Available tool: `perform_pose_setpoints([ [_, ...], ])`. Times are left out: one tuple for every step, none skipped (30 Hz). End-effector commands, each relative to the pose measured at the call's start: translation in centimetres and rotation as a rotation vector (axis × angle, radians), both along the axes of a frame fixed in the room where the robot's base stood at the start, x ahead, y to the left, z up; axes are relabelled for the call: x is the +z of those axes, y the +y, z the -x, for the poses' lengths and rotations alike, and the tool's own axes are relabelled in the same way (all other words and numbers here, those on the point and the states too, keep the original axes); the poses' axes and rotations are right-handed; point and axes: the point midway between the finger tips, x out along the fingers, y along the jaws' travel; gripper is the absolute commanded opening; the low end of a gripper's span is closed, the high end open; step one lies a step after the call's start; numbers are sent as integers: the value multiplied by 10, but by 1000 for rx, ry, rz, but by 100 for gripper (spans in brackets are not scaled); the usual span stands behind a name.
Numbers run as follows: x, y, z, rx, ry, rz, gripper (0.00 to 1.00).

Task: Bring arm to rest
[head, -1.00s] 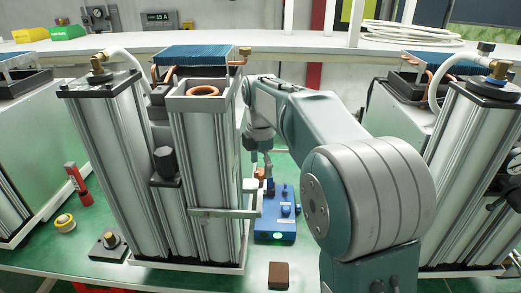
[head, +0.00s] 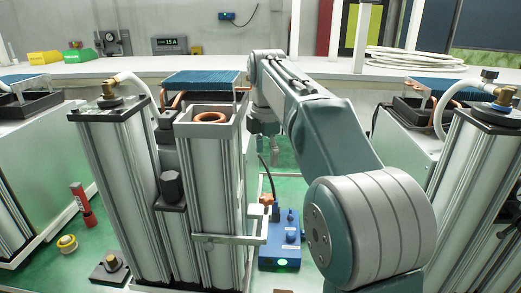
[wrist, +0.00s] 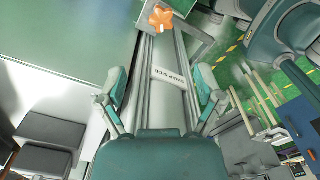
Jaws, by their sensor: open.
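My arm (head: 335,135) reaches forward from the lower right and is raised over the bench, its wrist beside the front sieve column (head: 212,190). My gripper is open and empty in the wrist view (wrist: 158,108), its two fingers spread apart. A long silvery column with a white label (wrist: 168,78) lies in line behind the gap between them. In the head view the gripper (head: 266,148) hangs right of the column top, small and hard to make out.
A blue box with a green light (head: 279,248) stands on the green bench right of the column. Another column (head: 480,180) stands at the right. A white shelf (head: 300,72) crosses behind. An orange star-shaped knob (wrist: 160,18) shows in the wrist view.

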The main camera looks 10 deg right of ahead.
Motion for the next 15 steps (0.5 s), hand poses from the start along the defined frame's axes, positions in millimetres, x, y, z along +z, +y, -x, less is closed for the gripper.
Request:
perform_pose_setpoints([
  [1, 0, 3, -16, -5, 0, 86],
  [2, 0, 6, -33, -11, 0, 86],
  [4, 0, 12, -67, -21, -1, 86],
  [5, 0, 17, -101, -31, -1, 86],
  [6, 0, 23, -141, -44, -2, 86],
  [8, 0, 33, -205, -60, -6, 86],
  [8, 0, 41, -257, -75, -9, 86],
  [8, 0, 50, -309, -90, -13, 86],
  [8, 0, 61, -381, -109, -19, 86],
  [7, 0, 69, -433, -124, -26, 86],
  [6, 1, 77, -487, -138, -33, 86],
  [4, 1, 88, -557, -156, -43, 86],
  [2, 1, 96, -610, -168, -51, 86],
  [0, 1, 105, -663, -182, -61, 86],
  [-3, 1, 116, -734, -199, -74, 86],
])
